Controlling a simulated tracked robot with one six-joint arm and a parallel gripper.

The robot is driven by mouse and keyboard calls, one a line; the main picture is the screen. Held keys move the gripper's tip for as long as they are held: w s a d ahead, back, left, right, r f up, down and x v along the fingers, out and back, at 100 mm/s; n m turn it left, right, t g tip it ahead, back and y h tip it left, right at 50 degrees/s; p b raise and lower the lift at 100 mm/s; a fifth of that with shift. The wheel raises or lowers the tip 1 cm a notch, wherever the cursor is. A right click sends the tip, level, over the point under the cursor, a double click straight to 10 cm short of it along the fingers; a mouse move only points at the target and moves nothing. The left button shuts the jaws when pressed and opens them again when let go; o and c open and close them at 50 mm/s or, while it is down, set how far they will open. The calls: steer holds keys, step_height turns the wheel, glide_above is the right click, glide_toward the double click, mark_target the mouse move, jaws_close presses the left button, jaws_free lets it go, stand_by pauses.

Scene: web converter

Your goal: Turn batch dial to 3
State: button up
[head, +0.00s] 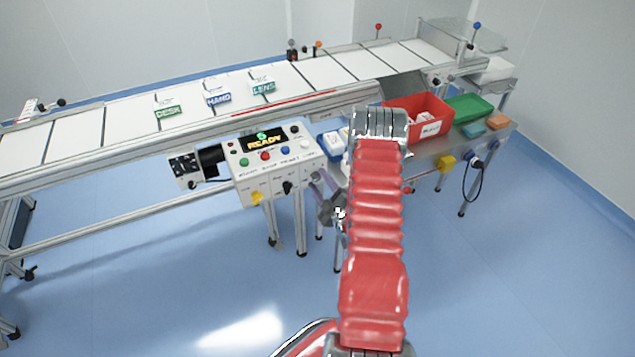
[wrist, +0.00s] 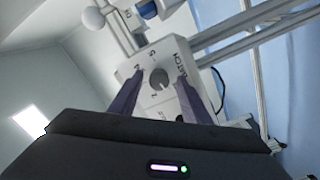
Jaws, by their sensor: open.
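The batch dial (wrist: 160,78) is a round dark grey knob on a pale panel face lettered BATCH in the wrist view. Small marks surround it. Its pointer is too small to read surely. My gripper (wrist: 157,88) is open, with one purple finger on each side of the knob and visible gaps between. In the head view my gripper (head: 325,195) is at the right end of the white control box (head: 243,173), partly behind my red arm. Its display (head: 263,141) reads 6 READY. A black knob (head: 287,187) shows on the box's front.
A yellow knob (head: 257,198) is also on the box's front, and several coloured buttons are on top. The conveyor (head: 110,130) runs behind. A red bin (head: 420,118) and a green tray (head: 468,107) stand at the right. The floor in front is clear.

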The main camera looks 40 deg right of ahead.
steer(key=shift+w+d, duration=0.15)
steer(key=shift+w, duration=0.3)
